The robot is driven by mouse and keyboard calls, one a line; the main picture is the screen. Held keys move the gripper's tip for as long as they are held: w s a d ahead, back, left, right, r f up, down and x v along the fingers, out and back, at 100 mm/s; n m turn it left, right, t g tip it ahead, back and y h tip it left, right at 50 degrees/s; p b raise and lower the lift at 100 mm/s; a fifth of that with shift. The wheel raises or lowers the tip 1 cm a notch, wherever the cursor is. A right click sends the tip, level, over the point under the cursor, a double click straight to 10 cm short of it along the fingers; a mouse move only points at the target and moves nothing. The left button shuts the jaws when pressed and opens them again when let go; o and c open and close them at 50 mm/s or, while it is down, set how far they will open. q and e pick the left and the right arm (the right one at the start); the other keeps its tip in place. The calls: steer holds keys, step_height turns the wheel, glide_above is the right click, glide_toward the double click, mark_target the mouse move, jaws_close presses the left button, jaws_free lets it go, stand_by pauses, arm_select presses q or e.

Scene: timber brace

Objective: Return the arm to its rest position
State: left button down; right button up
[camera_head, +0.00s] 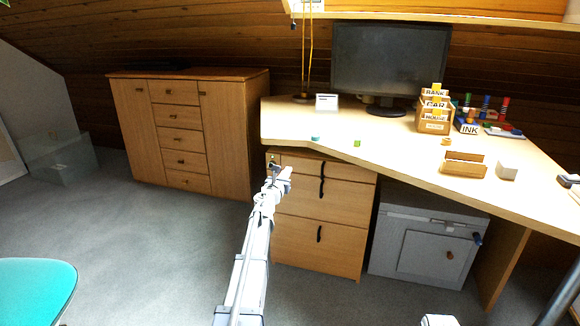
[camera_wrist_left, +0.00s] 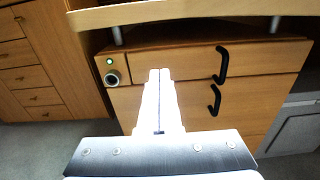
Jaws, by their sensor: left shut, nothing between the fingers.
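My left arm reaches up from the bottom of the head view. Its gripper (camera_head: 279,175) is shut and empty, in front of the wooden drawer unit (camera_head: 318,240) under the desk. In the left wrist view the closed fingertips (camera_wrist_left: 159,74) point toward the drawer fronts (camera_wrist_left: 195,105), below the desk edge. A round lock with a small green light (camera_wrist_left: 112,76) is left of the fingertips, and black handles (camera_wrist_left: 221,64) are to the right. I cannot tell whether the fingers touch the unit.
The desk (camera_head: 385,150) overhangs the drawer unit and carries a monitor (camera_head: 390,60), labelled boxes (camera_head: 434,112) and small items. A grey cabinet (camera_head: 425,245) stands at right. A wooden cabinet (camera_head: 185,130) stands at left. A teal seat (camera_head: 38,290) is at lower left. Carpet (camera_head: 150,250) between is clear.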

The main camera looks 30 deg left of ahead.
arm_select(q)
steer(key=v, duration=0.4)
steer(key=shift+s, duration=0.25)
